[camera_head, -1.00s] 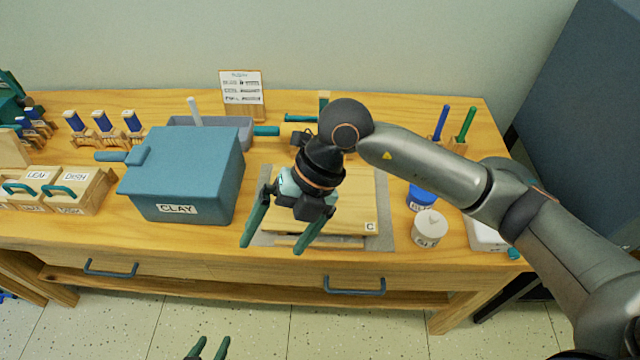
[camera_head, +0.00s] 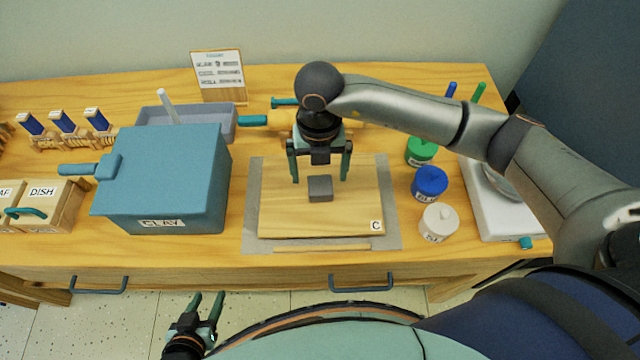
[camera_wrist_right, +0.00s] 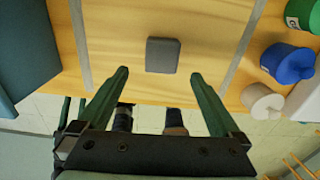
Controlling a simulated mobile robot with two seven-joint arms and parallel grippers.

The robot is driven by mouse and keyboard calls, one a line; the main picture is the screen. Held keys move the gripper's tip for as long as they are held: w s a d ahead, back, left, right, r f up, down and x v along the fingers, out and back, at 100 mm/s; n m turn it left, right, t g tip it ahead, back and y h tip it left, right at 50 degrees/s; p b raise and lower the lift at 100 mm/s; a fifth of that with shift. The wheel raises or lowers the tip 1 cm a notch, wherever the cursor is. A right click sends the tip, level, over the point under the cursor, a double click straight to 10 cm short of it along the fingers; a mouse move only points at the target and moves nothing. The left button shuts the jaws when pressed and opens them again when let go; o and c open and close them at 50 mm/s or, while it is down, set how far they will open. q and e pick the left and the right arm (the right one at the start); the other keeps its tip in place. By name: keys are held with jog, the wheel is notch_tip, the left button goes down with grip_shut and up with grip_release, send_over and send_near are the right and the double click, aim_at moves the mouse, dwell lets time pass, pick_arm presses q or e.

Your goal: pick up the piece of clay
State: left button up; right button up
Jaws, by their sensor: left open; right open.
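The piece of clay (camera_head: 320,188) is a small dark grey block lying on the wooden board (camera_head: 285,222) marked C. In the right wrist view the clay (camera_wrist_right: 163,55) sits ahead of and between the spread fingers, apart from them. My right gripper (camera_head: 320,180) is open and empty, above the board just behind the clay in the head view; its fingers also show in the right wrist view (camera_wrist_right: 158,78). My left gripper (camera_head: 207,304) is open and empty, low in front of the table, far from the clay.
A blue box labelled CLAY (camera_head: 165,185) stands left of the board. Green (camera_head: 421,151), blue (camera_head: 430,182) and white (camera_head: 438,222) jars stand to its right, beside a white scale (camera_head: 500,215). A grey tray (camera_head: 222,124) lies behind the box. The board around the clay is clear.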

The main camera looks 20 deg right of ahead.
aim_at(320, 188)
jog(key=f, duration=0.5)
jog(key=shift+w+d+f+p, duration=0.2)
jog(key=shift+w+f+p, duration=0.1)
jog(key=shift+w+p, duration=0.1)
jog(key=shift+c, duration=0.2)
grip_shut()
jog(key=shift+r, duration=0.15)
